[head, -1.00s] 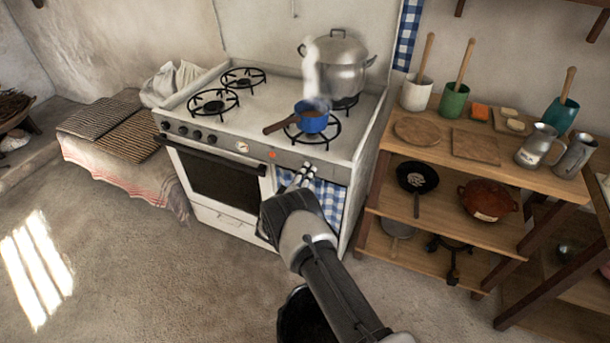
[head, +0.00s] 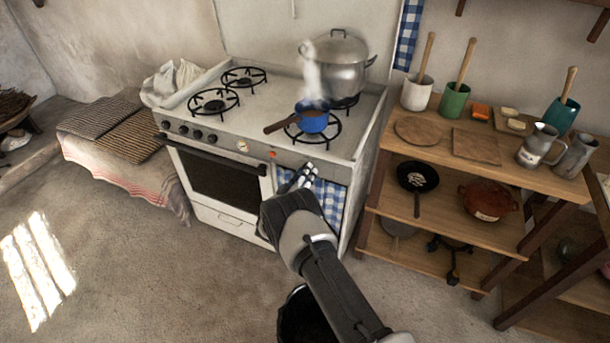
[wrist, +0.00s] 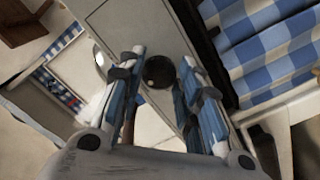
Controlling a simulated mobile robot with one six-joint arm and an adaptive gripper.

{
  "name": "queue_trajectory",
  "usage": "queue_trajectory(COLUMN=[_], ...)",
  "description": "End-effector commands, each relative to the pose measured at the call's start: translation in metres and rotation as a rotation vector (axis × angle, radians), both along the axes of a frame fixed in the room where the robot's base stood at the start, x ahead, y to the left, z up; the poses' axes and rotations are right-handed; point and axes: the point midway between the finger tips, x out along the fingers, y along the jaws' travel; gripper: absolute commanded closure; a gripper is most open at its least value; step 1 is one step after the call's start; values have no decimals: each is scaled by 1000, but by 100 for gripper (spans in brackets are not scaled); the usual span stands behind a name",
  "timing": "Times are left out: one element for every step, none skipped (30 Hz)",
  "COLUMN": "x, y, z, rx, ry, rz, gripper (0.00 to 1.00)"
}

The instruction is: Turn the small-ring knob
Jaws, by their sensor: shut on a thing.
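The stove (head: 240,209) has a white front panel with several black knobs on its left part. A round black knob, the small-ring knob (wrist: 158,72), shows between my fingers in the wrist view. My gripper (head: 308,168) reaches up to the right part of the panel and is shut on this knob (wrist: 163,56). In the head view the fingers hide the knob. A blue saucepan (head: 312,123) with a brown handle stands on the front right ring, with steam above it.
A large lidded steel pot (head: 338,75) stands on the back right ring. A blue checked cloth (head: 328,197) hangs below the panel beside my gripper. A wooden shelf unit (head: 455,186) stands close on the right.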

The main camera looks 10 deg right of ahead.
Motion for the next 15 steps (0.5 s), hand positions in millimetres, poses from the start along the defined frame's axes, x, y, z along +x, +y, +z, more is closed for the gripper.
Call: queue_trajectory(x=[1,1,1,1,1,1,1,1,0,0,0,0,0,0,0], y=[0,0,0,0,0,0,0,0,0,0,0,0,0,0,0], z=[1,1,1,1,1,1,1,1,1,1,1,1,1,0,0], rx=[1,1,1,1,1,1,1,1,0,0,0,-1,-1,-1,0], ry=[-2,-2,-2,-2,-2,-2,-2,-2,-2,-2,-2,-1,-1,-1,-1], rz=[0,0,0,0,0,0,0,0,0,0,0,0,0,0,1], gripper=[92,92,92,92,92,66,64,62,59,57,55,52,50,48,48])
